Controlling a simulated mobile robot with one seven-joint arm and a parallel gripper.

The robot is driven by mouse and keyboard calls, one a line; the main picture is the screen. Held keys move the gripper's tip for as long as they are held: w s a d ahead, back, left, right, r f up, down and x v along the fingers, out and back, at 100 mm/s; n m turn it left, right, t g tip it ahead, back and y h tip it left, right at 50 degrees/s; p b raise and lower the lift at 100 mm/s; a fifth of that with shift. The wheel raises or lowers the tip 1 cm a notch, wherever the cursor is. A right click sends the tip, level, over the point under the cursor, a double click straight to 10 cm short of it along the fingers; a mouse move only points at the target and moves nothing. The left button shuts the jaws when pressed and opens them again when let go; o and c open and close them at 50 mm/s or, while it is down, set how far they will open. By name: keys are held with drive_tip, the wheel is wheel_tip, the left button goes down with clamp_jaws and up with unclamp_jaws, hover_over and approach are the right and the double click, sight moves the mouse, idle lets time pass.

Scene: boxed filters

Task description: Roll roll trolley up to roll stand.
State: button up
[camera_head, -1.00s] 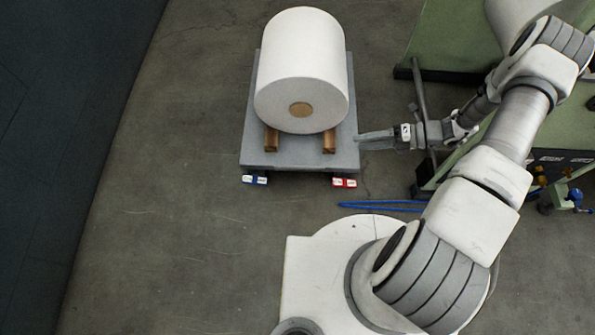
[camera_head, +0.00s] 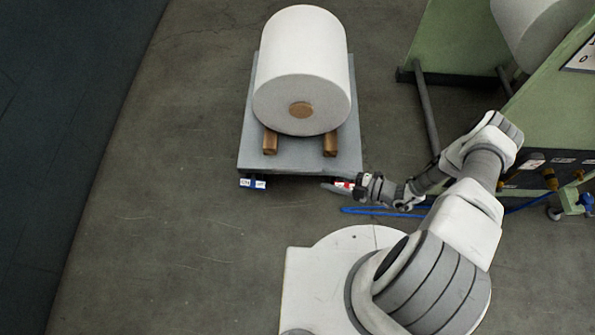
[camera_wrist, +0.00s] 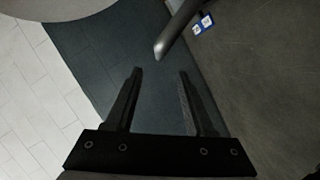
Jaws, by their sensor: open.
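The roll stand (camera_head: 550,112) is the green machine at the right, apart from the trolley, with a white roll at the top.
A blue and white tag (camera_head: 252,183) sits at the trolley's front left, and a blue hose (camera_head: 385,211) lies on the floor right of my gripper. Bare concrete floor (camera_head: 150,190) is clear left of the trolley. A grey bar (camera_wrist: 178,30) shows ahead in the wrist view.

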sight(305, 173)
drive_tip(key=b+x, duration=0.2)
drive_tip(key=x, duration=0.9)
drive_tip(key=shift+w+a+f, duration=0.1)
drive_tip(key=shift+a+f, duration=0.05)
drive_tip(key=shift+a, duration=0.05)
clamp_jaws()
idle(0.9)
